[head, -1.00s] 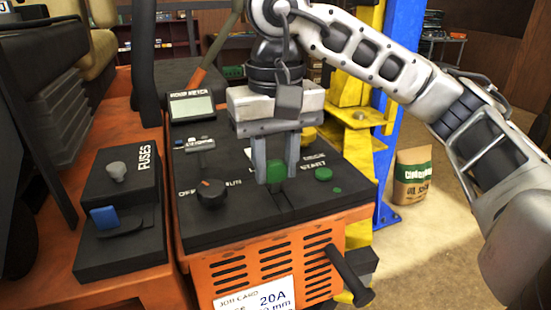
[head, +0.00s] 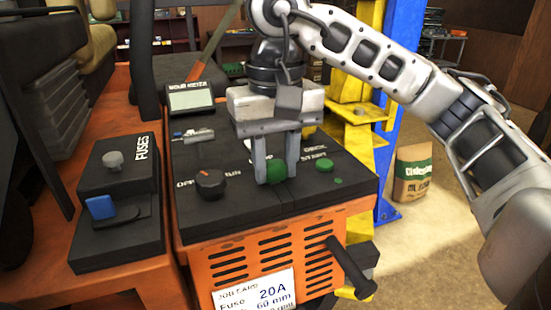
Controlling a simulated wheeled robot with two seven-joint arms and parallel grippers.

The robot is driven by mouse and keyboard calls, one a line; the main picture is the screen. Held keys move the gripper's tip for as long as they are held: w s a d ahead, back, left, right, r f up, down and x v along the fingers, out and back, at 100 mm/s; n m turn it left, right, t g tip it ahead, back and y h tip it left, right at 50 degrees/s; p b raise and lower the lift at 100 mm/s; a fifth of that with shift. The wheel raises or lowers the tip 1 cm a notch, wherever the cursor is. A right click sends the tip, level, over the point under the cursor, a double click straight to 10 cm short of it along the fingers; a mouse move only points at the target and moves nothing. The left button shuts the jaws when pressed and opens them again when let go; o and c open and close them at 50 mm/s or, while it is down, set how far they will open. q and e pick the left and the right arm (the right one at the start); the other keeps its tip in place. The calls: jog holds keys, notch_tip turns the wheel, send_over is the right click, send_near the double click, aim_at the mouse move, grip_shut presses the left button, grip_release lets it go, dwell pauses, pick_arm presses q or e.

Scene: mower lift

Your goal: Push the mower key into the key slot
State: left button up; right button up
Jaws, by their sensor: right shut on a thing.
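My right gripper (head: 276,170) points down over the black control panel (head: 240,222). Its two grey fingers are shut on a green piece, which I take for the mower key (head: 277,173). Only the green head shows between the fingertips, close above or at the panel surface. Its lower end is hidden, so I cannot tell whether it is in the slot. The key slot cannot be made out. My left gripper is not in view.
The panel carries a black knob (head: 210,183), a grey lever (head: 199,136), a green button (head: 325,166) and a meter display (head: 191,99). A fuse box (head: 116,170) with a blue fuse (head: 101,207) sits left. A black handle (head: 350,270) juts out at front right.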

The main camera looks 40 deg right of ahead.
jog(key=o, duration=1)
jog(key=shift+o, duration=0.2)
jog(key=shift+r, duration=0.1)
pick_arm(q)
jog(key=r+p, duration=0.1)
jog(key=p, duration=0.1)
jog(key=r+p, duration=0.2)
jog(key=p, duration=0.1)
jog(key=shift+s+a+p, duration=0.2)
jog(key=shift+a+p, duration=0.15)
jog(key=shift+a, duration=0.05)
pick_arm(e)
notch_tip(320, 180, up, 16)
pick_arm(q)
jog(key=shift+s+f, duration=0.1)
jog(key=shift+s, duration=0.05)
pick_arm(e)
jog(key=shift+f, duration=0.2)
